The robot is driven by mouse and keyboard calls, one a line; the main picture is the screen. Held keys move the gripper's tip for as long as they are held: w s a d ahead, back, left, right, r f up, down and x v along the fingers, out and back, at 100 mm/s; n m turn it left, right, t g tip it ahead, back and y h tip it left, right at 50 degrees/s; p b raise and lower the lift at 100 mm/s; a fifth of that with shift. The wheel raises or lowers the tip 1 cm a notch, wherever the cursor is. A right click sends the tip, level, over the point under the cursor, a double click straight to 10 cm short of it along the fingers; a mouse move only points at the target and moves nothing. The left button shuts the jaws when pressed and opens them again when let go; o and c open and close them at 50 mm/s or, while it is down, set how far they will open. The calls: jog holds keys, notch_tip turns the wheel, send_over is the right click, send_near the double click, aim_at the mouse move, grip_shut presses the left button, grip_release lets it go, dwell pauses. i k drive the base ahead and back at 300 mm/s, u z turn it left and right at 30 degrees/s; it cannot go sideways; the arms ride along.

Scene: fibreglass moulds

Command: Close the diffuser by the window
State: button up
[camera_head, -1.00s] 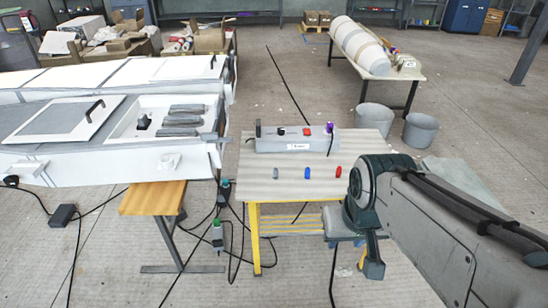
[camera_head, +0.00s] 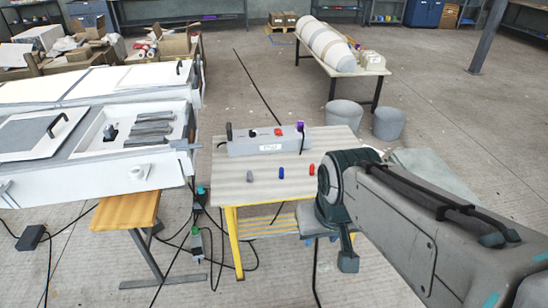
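I cannot pick out a diffuser or a window for certain in this view. My arm reaches in from the lower right, and its dark green end, my gripper (camera_head: 348,262), hangs at the right front of the small yellow-legged table (camera_head: 235,185). Its fingers do not show clearly, and I see nothing held. On that table stands a grey control box (camera_head: 270,147) with a red button, a black part at its left end and a purple part at its right end. Grey, blue and red small pieces (camera_head: 281,173) lie in a row in front of it.
White moulds (camera_head: 95,180) fill the left side, with a wooden stool-like stand (camera_head: 125,211) before them. Black cables (camera_head: 180,238) lie on the floor. Two grey bins (camera_head: 389,124) stand near a back table with a wrapped roll (camera_head: 327,43). A pillar (camera_head: 487,37) stands at right. Floor between is open.

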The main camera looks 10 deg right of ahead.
aim_at(37, 135)
jog(key=u, duration=1.65)
jog(key=i, duration=2)
jog(key=u, duration=0.6)
